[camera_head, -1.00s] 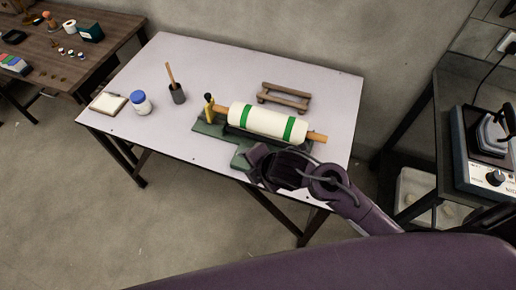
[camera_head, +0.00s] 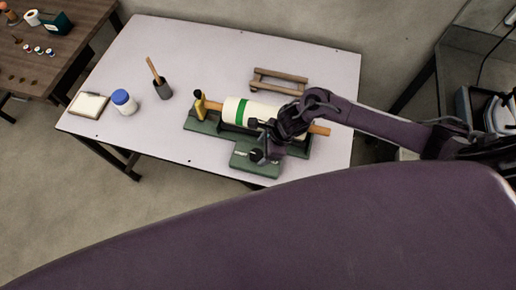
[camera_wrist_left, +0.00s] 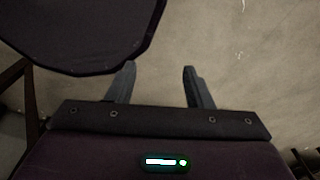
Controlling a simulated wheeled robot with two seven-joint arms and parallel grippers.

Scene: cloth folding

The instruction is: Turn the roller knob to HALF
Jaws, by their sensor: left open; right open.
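The white roller (camera_head: 238,112) with green bands lies in a green stand on the table, with wooden handle ends. A small dark knob (camera_head: 256,156) sits on the stand's front green plate (camera_head: 245,166); its setting is too small to read. My right gripper (camera_head: 263,147) is open, pointing down over the front plate, just above or beside the knob. I cannot tell whether it touches it. The right arm hides the roller's right part. My left gripper (camera_wrist_left: 160,70) is open and empty over the floor in the left wrist view.
The light table (camera_head: 200,60) also holds a wooden rack (camera_head: 278,80), a dark cup with a stick (camera_head: 164,88), a white jar with a blue lid (camera_head: 124,102) and a small pad (camera_head: 88,105). A brown table (camera_head: 75,35) stands at the left, a dark stand (camera_head: 460,70) at the right.

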